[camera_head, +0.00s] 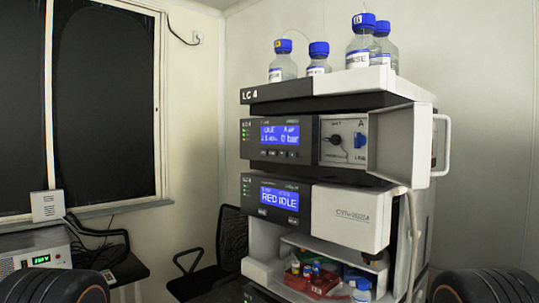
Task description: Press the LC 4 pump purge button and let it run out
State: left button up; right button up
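The LC 4 stack stands in the middle right; its label (249,95) is on the top tray's dark front. The pump module (250,140) is below it, with a lit blue display (280,133) that reads 0 bar; the rest of its text is hard to read. Small keys (275,153) sit under the display, too small to tell which is purge. To the right is a grey panel (334,143) with a black knob and a blue knob (360,140). The white door (400,145) beside it stands open. Neither gripper is in view.
Several blue-capped bottles (283,67) stand on top. An open bay holds a red vial tray (312,282). A black chair (205,268) and an instrument with a green readout (35,255) are left.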

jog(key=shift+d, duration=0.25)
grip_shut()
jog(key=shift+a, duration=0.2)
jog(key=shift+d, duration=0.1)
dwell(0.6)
